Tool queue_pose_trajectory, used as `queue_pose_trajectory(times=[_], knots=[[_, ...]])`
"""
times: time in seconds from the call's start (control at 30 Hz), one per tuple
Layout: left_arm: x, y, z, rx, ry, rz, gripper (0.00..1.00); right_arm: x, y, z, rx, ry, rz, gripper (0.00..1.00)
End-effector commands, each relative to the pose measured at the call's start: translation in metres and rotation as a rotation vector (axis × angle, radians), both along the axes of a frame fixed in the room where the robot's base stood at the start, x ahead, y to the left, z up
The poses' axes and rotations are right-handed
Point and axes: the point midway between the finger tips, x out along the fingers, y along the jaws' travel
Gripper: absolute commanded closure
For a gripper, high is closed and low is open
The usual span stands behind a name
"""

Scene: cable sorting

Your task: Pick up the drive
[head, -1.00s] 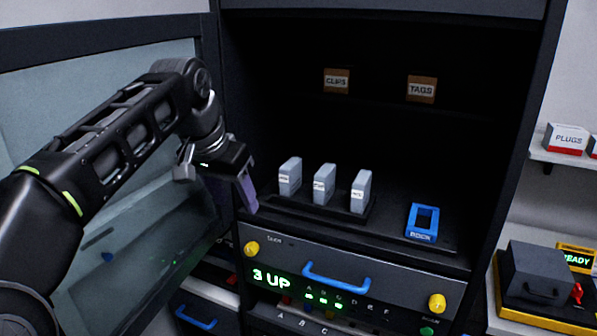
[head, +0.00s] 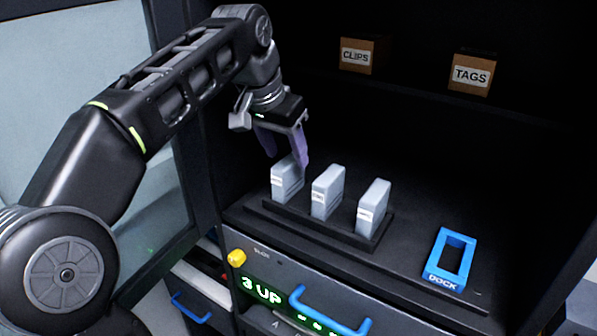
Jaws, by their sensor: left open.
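Three grey drives stand upright in a black rack (head: 330,232) on the cabinet shelf: a left drive (head: 285,184), a middle drive (head: 327,193) and a right drive (head: 373,208). Each has a small white label that is too small to read. My left gripper (head: 287,160) is open, with its purple fingers pointing down at the top of the left drive. One finger shows in front of that drive's upper right edge; I cannot tell whether they touch. My right gripper is not in view.
A blue dock (head: 450,260) sits on the shelf to the right. Boxes marked CLIPS (head: 358,56) and TAGS (head: 472,74) stand on the upper shelf. Below is a drawer panel with a blue handle (head: 330,312), a yellow knob (head: 237,257) and a green "3 UP" display (head: 262,291).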

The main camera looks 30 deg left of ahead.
Motion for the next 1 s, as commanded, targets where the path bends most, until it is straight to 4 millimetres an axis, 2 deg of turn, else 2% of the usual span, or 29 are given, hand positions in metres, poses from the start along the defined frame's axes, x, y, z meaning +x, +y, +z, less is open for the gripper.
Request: queue_pose_trajectory(times=[0.27, 0.53, 0.87, 1.0], knots=[[0.0, 0.0, -0.001, 0.0, 0.0, 0.0, 0.47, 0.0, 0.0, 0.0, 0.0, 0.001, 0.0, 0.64], [0.009, 0.001, -0.024, 0.0, 0.001, 0.0, 0.47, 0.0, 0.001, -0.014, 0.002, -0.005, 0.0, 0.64], [0.01, 0.001, -0.024, 0.0, 0.0, 0.0, 0.47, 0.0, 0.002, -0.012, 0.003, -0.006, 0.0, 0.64], [0.014, 0.002, -0.032, 0.0, 0.003, 0.001, 0.47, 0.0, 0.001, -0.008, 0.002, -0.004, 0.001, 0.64]])
